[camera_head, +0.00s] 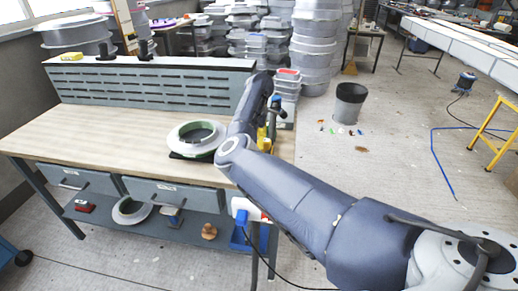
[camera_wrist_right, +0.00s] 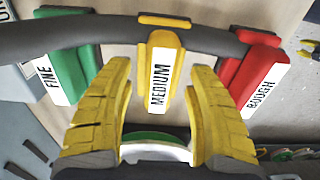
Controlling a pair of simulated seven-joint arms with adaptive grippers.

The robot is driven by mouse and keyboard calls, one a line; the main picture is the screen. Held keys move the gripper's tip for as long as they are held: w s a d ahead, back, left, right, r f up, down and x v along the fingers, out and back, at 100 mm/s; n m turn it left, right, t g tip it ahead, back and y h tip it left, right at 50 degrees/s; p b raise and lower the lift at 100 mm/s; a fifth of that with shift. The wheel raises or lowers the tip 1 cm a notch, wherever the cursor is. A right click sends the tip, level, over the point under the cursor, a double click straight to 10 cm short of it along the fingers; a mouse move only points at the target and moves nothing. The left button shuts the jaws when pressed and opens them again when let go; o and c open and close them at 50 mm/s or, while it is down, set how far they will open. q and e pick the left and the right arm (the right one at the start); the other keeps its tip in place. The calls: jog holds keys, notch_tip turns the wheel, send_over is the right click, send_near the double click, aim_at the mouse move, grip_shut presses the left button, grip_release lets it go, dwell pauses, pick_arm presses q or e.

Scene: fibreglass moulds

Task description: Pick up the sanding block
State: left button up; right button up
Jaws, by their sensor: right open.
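A yellow block marked MEDIUM (camera_wrist_right: 162,80) is in the middle of the right wrist view. A green block marked FINE (camera_wrist_right: 68,60) is to its left and a red block marked ROUGH (camera_wrist_right: 252,75) to its right. A dark curved bar crosses in front of the blocks. In the head view my right arm reaches to the bench's right end and hides most of the gripper and blocks. My left gripper is not in view.
A white and green ring mould (camera_head: 196,139) sits on the wooden bench (camera_head: 90,135), left of my right arm. A slotted panel (camera_head: 150,85) stands along the back. The bench's left half is clear. A dark bin (camera_head: 350,104) stands on the floor beyond.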

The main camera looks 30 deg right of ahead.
jog(key=shift+c, duration=0.5)
grip_shut()
jog(key=shift+r, duration=0.1)
notch_tip(320, 180, up, 20)
dwell(0.6)
jog(key=c, duration=0.7)
grip_release()
grip_shut()
jog(key=shift+d, duration=0.1)
